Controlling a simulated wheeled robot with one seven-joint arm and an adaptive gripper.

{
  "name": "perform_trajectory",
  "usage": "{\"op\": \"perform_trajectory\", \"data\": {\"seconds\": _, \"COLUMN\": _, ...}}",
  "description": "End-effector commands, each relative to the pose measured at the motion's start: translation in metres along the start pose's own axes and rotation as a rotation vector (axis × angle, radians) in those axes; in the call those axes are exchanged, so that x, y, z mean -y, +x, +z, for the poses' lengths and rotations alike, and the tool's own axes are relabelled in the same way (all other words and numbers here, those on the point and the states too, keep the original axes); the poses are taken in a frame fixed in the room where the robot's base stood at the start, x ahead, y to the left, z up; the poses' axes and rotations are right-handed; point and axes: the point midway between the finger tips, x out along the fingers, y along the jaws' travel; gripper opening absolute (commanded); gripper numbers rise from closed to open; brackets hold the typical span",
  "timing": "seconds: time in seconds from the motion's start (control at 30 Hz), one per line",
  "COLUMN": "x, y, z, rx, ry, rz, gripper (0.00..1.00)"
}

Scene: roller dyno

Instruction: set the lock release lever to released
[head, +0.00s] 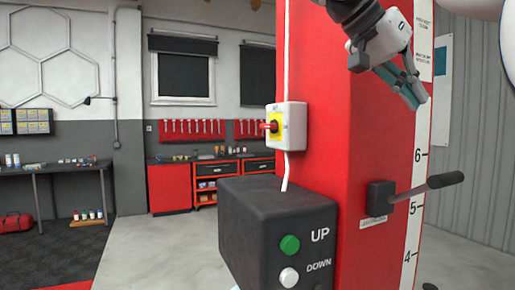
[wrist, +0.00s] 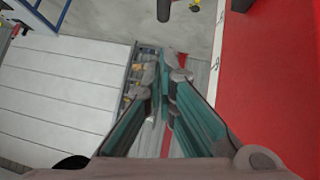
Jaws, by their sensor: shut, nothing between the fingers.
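The lock release lever (head: 445,181) sticks out from a black block (head: 380,198) on the red column, in the head view. Its rod runs right and slightly up to a thick dark grip. My gripper (head: 415,95) is above the lever, near the column's right edge, pointing down and right, clear of it. The wrist view shows my gripper (wrist: 165,75) with its teal fingers together and nothing between them. A dark stub at the top of the wrist view could be the lever grip; I cannot tell. The label under the block is too small to read.
The red column (head: 325,100) carries a white numbered scale (head: 417,170) on its right side. A black control box (head: 275,225) with UP and DOWN buttons juts out in front. A red and yellow switch (head: 286,126) is mounted higher. Space right of the lever looks free.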

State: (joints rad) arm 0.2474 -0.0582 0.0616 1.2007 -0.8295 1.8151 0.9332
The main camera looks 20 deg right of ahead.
Motion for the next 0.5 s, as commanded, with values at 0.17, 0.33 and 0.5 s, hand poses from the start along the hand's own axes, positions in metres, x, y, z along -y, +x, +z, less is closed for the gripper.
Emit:
{"op": "perform_trajectory", "data": {"seconds": 0.17, "x": -0.001, "y": 0.000, "z": -0.001, "rx": -0.001, "ry": 0.005, "rz": 0.002, "gripper": 0.00}}
{"op": "perform_trajectory", "data": {"seconds": 0.33, "x": -0.001, "y": 0.000, "z": -0.001, "rx": 0.000, "ry": 0.004, "rz": 0.002, "gripper": 0.00}}
{"op": "perform_trajectory", "data": {"seconds": 0.5, "x": -0.001, "y": 0.013, "z": -0.001, "rx": -0.001, "ry": 0.003, "rz": 0.005, "gripper": 0.00}}
